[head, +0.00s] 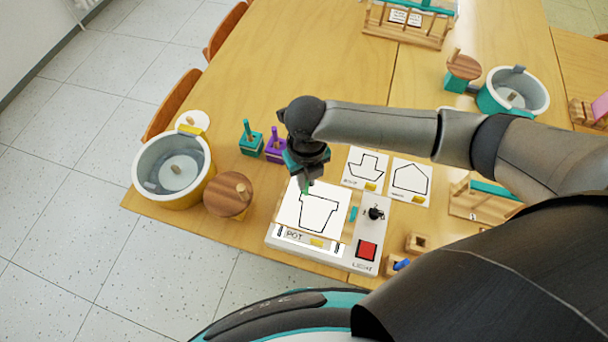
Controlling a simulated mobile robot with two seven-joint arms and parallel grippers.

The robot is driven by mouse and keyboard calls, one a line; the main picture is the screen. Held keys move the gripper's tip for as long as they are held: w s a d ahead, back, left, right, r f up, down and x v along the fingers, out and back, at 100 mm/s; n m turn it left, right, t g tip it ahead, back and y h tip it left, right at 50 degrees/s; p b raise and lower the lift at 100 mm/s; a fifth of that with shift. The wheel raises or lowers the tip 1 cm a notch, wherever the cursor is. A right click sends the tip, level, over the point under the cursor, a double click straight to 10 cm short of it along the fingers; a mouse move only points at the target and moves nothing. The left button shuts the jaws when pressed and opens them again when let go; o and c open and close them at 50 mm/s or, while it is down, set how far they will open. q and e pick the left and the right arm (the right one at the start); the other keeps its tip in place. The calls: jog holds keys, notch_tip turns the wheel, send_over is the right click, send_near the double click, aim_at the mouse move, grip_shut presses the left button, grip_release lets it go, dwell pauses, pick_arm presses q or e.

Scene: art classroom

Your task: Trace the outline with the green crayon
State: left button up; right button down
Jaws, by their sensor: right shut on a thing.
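My right gripper (306,178) comes in from the right and points down over the upper left part of the tracing board (358,256). It is shut on a small green crayon (305,188), whose lower end is at or just above the paper. The paper sheet (290,219) on the board shows a black pot-shaped outline (334,219). The word POT is on the board's front strip, and a red button (367,250) sits at its right. The gripper hides part of the sheet's top edge. I cannot tell whether the crayon touches the paper. My left gripper is out of view.
Cards with a boat (367,167) and a house shape (410,181) lie behind the board. Small wooden blocks (417,243) stand right. The table's far middle is clear.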

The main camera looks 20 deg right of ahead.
jog(key=shift+d, duration=0.15)
jog(key=shift+s+d+p, duration=0.15)
jog(key=shift+d+p, duration=0.05)
jog(key=shift+p, duration=0.2)
jog(key=shift+s+d, duration=0.1)
dwell(0.4)
jog(key=shift+s+d+p, duration=0.15)
jog(key=shift+p, duration=0.25)
jog(key=shift+f, duration=0.1)
jog(key=shift+s+d+p, duration=0.2)
jog(key=shift+d+p, duration=0.15)
jog(key=shift+p, duration=0.1)
jog(key=shift+d, duration=0.1)
dwell(0.3)
jog(key=shift+s+d+p, duration=0.15)
jog(key=shift+s+p, duration=0.05)
jog(key=shift+p, duration=0.2)
